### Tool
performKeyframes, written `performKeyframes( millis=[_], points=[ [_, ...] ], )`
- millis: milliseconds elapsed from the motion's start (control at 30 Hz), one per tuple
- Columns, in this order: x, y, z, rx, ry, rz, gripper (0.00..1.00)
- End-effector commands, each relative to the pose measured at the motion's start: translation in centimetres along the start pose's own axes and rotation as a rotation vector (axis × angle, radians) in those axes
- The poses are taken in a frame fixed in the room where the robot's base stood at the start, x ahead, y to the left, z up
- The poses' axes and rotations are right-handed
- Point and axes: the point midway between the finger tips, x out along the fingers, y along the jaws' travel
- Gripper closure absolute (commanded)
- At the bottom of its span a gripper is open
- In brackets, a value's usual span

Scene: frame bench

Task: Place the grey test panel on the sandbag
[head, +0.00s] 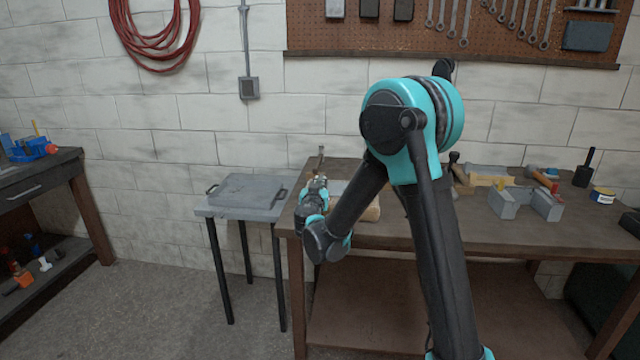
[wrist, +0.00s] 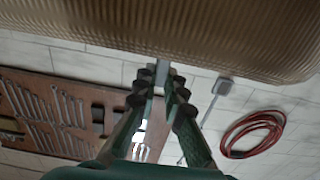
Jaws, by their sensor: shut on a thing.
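My gripper (head: 318,178) is at the left end of the workbench, partly behind my own arm in the head view. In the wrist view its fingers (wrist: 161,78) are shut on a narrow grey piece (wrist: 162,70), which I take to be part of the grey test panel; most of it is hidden. I cannot tell whether panel and sandbag touch.
The workbench (head: 420,231) carries grey blocks (head: 503,203) and several tools to the right. A small side table (head: 215,210) with a grey handled tray (head: 245,190) stands to the left. A brick wall is behind, with a pegboard (head: 400,38) and red hose (head: 150,50).

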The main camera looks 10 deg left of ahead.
Motion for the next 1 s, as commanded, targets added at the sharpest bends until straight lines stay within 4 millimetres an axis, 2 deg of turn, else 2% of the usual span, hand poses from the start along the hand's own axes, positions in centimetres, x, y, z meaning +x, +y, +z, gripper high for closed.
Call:
performKeyframes(
  millis=[200,233,400,767,867,1000],
  points=[
    [0.0,0.0,0.2,-0.001,0.000,0.000,1.00],
    [0.0,0.0,0.3,0.000,0.000,0.000,0.89],
    [0.0,0.0,0.2,0.000,0.000,0.000,0.70],
    [-0.1,0.0,-0.1,0.000,0.000,0.000,0.70],
    [-1.3,-0.1,-0.1,0.000,0.000,-0.002,0.70],
    [-4.0,-0.1,-0.1,0.000,0.000,-0.003,0.70]
  ],
)
